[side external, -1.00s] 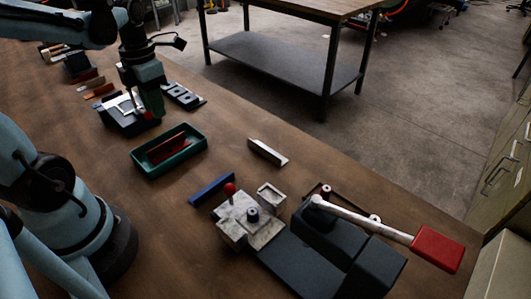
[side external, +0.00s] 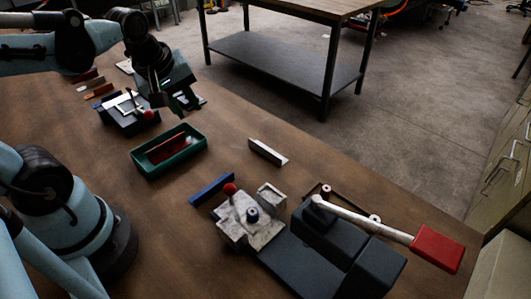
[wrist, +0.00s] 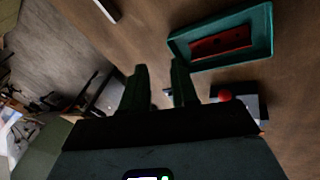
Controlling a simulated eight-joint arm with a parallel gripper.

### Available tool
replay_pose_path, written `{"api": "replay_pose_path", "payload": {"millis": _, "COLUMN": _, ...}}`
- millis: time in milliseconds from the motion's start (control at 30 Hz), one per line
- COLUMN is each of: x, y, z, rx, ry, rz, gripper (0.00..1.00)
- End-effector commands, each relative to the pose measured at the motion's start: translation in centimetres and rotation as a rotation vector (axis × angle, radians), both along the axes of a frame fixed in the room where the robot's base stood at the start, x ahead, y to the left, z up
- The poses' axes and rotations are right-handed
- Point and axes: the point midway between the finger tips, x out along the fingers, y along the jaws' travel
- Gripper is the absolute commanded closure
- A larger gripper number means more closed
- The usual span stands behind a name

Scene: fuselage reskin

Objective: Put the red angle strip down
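The red angle strip (side external: 167,148) lies in a green tray (side external: 142,170) on the bench. In the wrist view the red angle strip (wrist: 221,43) is at the upper right, inside the green tray (wrist: 261,17). My gripper (side external: 180,108) is above the bench, behind and a little right of the tray, clear of it, and tilted. In the wrist view my gripper (wrist: 160,68) shows two fingers apart with nothing held between them.
A dark fixture (side external: 128,126) with a red knob stands behind the tray at left. A pale angle strip (side external: 268,152) and a blue strip (side external: 212,190) lie on the bench. A metal clamp block (side external: 250,225) and a red-handled lever tool (side external: 437,249) occupy the front right.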

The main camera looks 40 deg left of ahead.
Motion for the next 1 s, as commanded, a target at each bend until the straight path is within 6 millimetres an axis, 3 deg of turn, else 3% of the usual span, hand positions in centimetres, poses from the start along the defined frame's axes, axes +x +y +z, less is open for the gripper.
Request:
{"api": "replay_pose_path", "payload": {"millis": 200, "x": 0.4, "y": -3.2, "z": 0.1, "rx": 0.255, "ry": -0.094, "rz": -0.605, "gripper": 0.71}}
{"api": "replay_pose_path", "payload": {"millis": 400, "x": 0.6, "y": -5.1, "z": 0.2, "rx": 0.446, "ry": -0.154, "rz": -0.963, "gripper": 0.71}}
{"api": "replay_pose_path", "payload": {"millis": 567, "x": 0.7, "y": -5.6, "z": 0.3, "rx": 0.51, "ry": -0.17, "rz": -1.071, "gripper": 0.71}}
{"api": "replay_pose_path", "payload": {"millis": 900, "x": 0.7, "y": -5.6, "z": 0.3, "rx": 0.516, "ry": -0.17, "rz": -1.079, "gripper": 0.71}}
{"api": "replay_pose_path", "payload": {"millis": 1000, "x": 0.7, "y": -5.7, "z": 0.3, "rx": 0.509, "ry": -0.169, "rz": -1.073, "gripper": 0.58}}
